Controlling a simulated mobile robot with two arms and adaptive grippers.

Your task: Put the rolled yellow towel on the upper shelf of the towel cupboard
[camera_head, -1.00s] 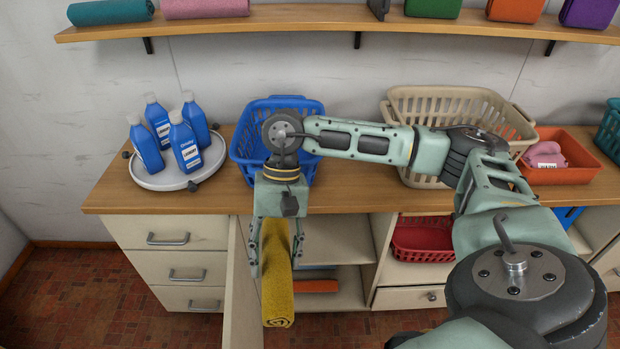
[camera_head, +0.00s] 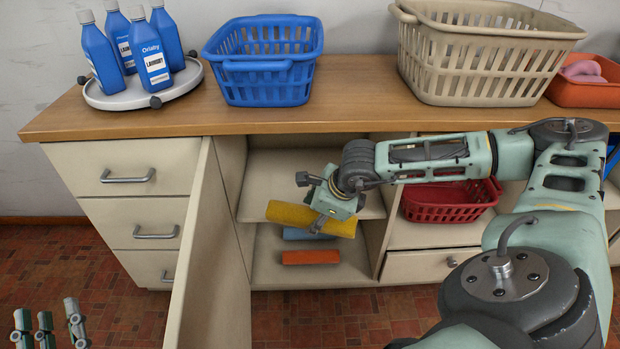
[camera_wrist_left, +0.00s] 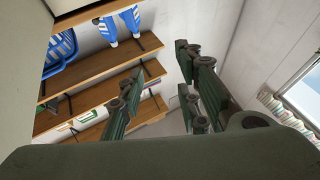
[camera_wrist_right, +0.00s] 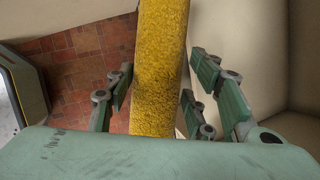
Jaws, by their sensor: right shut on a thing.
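The rolled yellow towel (camera_head: 285,215) is held roughly crosswise at the front of the open towel cupboard (camera_head: 236,170), by the front edge of its upper shelf (camera_head: 275,178). I cannot tell whether it touches the shelf. My right gripper (camera_head: 325,220) is shut on the towel near its right part. In the right wrist view the towel (camera_wrist_right: 158,70) runs between the two fingers. The visible part of the upper shelf is bare. My left gripper (camera_head: 46,325) is at the bottom left corner, its fingers (camera_wrist_left: 158,90) apart and empty.
The cupboard door (camera_head: 205,240) stands open at the left. An orange roll (camera_head: 311,257) and a partly hidden blue roll (camera_head: 300,234) lie on the lower shelf. A red basket (camera_head: 448,212) is in the compartment to the right. A blue basket (camera_head: 265,80) and bottles stand on the counter.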

